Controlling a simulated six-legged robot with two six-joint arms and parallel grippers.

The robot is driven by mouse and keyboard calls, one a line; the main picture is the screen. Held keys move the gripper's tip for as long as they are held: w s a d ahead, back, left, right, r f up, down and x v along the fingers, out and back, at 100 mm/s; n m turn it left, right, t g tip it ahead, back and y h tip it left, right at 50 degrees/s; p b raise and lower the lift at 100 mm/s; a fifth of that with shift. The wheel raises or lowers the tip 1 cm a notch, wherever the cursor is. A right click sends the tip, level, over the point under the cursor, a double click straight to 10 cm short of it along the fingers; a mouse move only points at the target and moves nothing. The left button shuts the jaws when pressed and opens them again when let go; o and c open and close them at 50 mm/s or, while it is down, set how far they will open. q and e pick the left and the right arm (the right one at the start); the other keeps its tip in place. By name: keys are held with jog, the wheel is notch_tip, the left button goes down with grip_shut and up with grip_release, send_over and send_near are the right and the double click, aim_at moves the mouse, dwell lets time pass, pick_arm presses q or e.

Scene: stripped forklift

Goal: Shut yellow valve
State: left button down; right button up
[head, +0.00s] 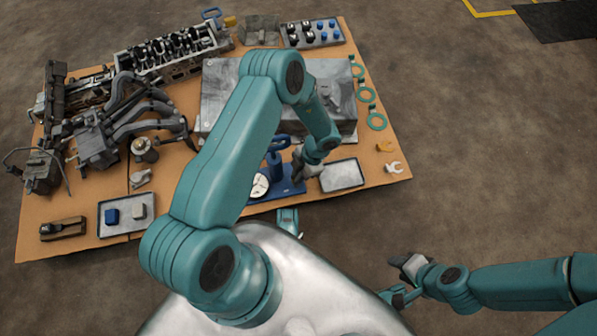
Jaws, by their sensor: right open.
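I cannot make out a yellow valve for certain; part of the bench is hidden behind my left arm. A blue fixture with a handle (277,146) stands on a blue base plate (291,187), with a round white gauge (260,185) at its left. My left gripper (302,168) is at the right side of this fixture, over the plate's far edge; its fingers are too small and dark to tell open from shut, or whether they touch anything. My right gripper (400,263) is open and empty, off the bench over the floor at the lower right.
A large grey metal block (225,85) lies behind the fixture. A grey tray (342,175) is close at its right. Engine parts (170,50) crowd the left. The floor at right is clear.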

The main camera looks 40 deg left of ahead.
pick_arm(q)
jog(key=shift+s+d+r+m+y+p, duration=0.1)
jog(key=shift+r+m+y+p, duration=0.15)
jog(key=shift+m+p, duration=0.5)
jog(key=shift+f+m+t+y, duration=0.2)
jog(key=shift+m+t+y, duration=0.1)
jog(key=shift+m, duration=0.35)
pick_arm(e)
jog(key=shift+s+a+r, duration=0.1)
jog(key=shift+s+r, duration=0.1)
jog(key=shift+r, duration=0.25)
jog(key=shift+s+a+r, duration=0.1)
jog(key=shift+s+r, duration=0.1)
jog(key=shift+r, duration=0.2)
pick_arm(q)
jog(key=c, duration=1.2)
grip_release()
pick_arm(e)
jog(key=shift+r, duration=0.1)
pick_arm(q)
jog(key=p+v, duration=0.6)
jog(key=v, duration=1)
jog(key=shift+r+p, duration=0.15)
jog(key=shift+p, duration=0.25)
pick_arm(e)
notch_tip(320, 180, up, 6)
jog(key=s+a, duration=0.1)
jog(key=shift+n+g, duration=0.3)
jog(key=shift+g, duration=0.1)
jog(key=shift+s, duration=0.1)
